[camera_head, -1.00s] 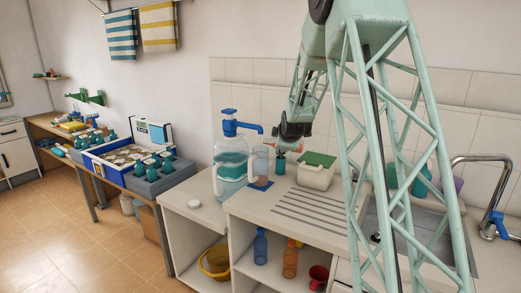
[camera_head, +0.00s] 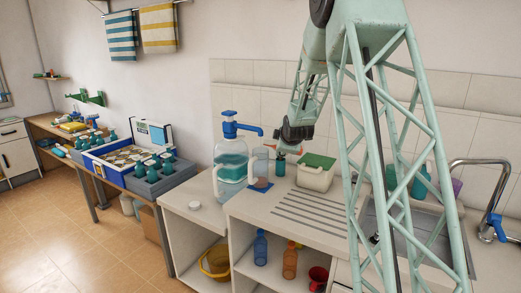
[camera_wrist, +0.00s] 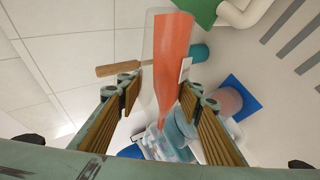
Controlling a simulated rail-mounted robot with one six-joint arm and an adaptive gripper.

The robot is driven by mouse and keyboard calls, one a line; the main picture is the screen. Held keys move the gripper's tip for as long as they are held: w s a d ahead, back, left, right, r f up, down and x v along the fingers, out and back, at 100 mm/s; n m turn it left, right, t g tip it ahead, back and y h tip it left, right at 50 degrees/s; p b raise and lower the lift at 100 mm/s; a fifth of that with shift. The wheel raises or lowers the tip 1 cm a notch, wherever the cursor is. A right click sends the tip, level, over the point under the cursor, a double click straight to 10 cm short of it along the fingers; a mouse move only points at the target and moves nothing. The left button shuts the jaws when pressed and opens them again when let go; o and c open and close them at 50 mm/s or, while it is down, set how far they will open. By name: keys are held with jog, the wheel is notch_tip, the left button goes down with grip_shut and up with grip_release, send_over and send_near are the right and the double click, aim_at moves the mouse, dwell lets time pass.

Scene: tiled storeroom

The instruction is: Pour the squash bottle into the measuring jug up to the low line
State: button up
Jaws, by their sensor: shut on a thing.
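The squash bottle (camera_wrist: 172,45) is clear with orange-red liquid. My gripper (camera_wrist: 160,97) is shut on it, with a ribbed finger on each side. The bottle is tipped, its narrow neck pointing toward the jug side; in the head view it shows only as a small orange patch beside my gripper (camera_head: 292,138). The clear measuring jug (camera_head: 260,162) stands on a blue mat (camera_head: 262,186) on the counter, with a little reddish liquid at its bottom. The jug also shows in the wrist view (camera_wrist: 224,101). Its low line is too small to make out.
A large blue-topped pump dispenser (camera_head: 231,155) stands close left of the jug. A teal bottle (camera_head: 280,168) and a cream tub with a green lid (camera_head: 316,174) stand to the right. A wooden-handled tool (camera_wrist: 119,69) lies beyond the bottle. The grooved counter in front is clear.

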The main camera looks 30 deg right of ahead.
jog(key=shift+s+d+r+m+y+p, duration=0.25)
jog(key=shift+m+y+p, duration=0.2)
jog(key=shift+p, duration=2.8)
jog(key=shift+w+r+m+t+y+p, duration=0.1)
jog(key=shift+r+m+t+y+p, duration=0.55)
jog(key=shift+p, duration=2.25)
jog(key=shift+a+r+p, duration=0.1)
jog(key=shift+r+p, duration=0.95)
jog(key=shift+p, duration=0.5)
jog(key=shift+w+a+r+m+t+p, duration=0.15)
jog(key=shift+r+m+t+p, duration=0.15)
jog(key=shift+r+p, duration=0.75)
jog(key=shift+f, duration=0.35)
